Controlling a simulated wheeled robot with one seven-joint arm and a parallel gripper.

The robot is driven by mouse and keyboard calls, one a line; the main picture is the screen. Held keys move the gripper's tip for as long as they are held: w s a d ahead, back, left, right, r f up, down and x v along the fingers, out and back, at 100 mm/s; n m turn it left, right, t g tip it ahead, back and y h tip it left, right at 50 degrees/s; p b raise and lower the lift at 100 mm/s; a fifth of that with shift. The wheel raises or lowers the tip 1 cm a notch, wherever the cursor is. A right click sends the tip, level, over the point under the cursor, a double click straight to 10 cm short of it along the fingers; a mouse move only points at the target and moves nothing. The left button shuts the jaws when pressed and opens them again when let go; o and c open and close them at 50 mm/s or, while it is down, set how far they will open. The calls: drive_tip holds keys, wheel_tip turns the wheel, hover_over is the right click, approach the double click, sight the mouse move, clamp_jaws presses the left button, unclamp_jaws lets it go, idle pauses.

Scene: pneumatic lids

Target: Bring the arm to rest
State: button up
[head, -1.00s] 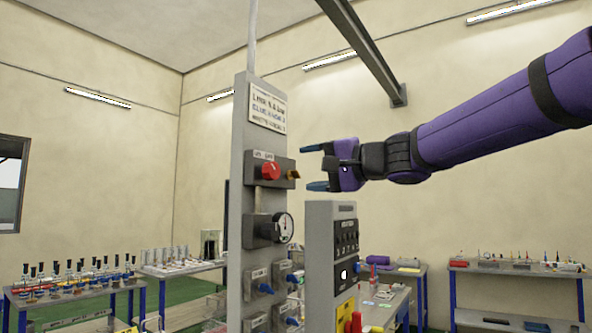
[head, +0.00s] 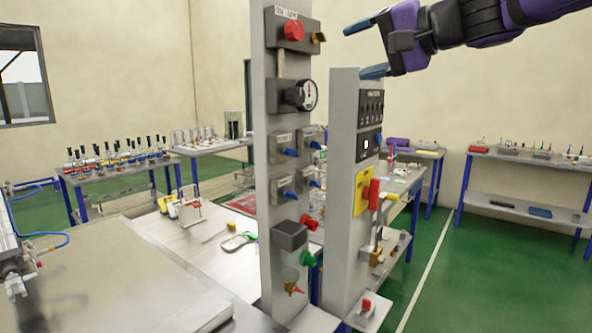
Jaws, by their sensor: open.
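My gripper (head: 364,48) is at the upper right of the head view, at the end of my purple arm. Its two blue-tipped fingers point left and stand apart with nothing between them. The gripper is just above the top of the shorter grey post and to the right of the tall grey panel (head: 275,215). A gap shows between the fingertips and the panel's red knob (head: 293,30). Most of my arm is cut off by the right and top edges of the picture.
The shorter post (head: 340,190) carries a red-handled lever (head: 374,195). The panel bears a round gauge (head: 308,95) and several blue-handled valves. A workbench (head: 110,260) fills the lower left. Green floor (head: 480,260) is clear at the right.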

drive_tip(key=s+d+f+n+g+h, duration=0.1)
drive_tip(key=s+d+f+g+h, duration=0.1)
drive_tip(key=s+d+f+h, duration=0.4)
drive_tip(key=s+d+f+n+g+h, duration=0.1)
drive_tip(key=s+d+f+h, duration=0.5)
drive_tip(key=s+d+f, duration=0.6)
drive_tip(key=s+f+g, duration=0.1)
drive_tip(key=s+f, duration=0.3)
drive_tip(key=f, duration=0.3)
drive_tip(key=shift+s+d, duration=0.3)
drive_tip(key=shift+s, duration=0.05)
drive_tip(key=shift+c, duration=0.5)
